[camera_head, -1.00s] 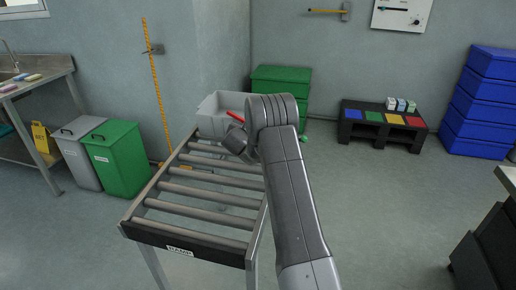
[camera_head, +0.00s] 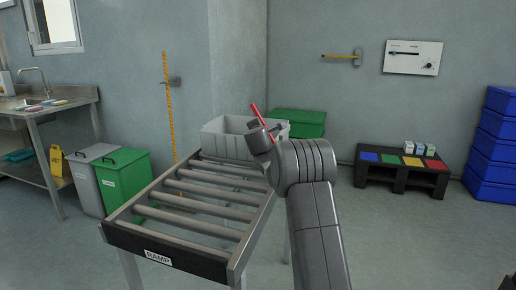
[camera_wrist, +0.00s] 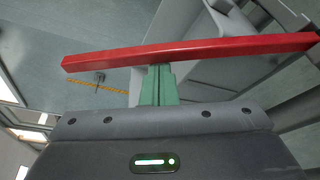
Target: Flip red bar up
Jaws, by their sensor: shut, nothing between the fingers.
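The red bar (camera_head: 255,110) stands steeply tilted beside the grey bin at the far end of the roller ramp. In the wrist view the red bar (camera_wrist: 200,50) runs across the picture, just beyond my gripper (camera_wrist: 159,72). Its green fingers are shut together with nothing between them. Their tips meet the lower edge of the bar in the picture; I cannot tell whether they touch it. In the head view my arm hides the fingers and the bar's lower part.
The grey bin (camera_head: 215,143) stands at the far end of the roller ramp (camera_head: 165,259), with green crates (camera_head: 300,122) behind it. The rollers are bare. A dark pallet with coloured squares (camera_head: 398,176) and blue crates (camera_head: 492,165) stand at the right. Floor at right is clear.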

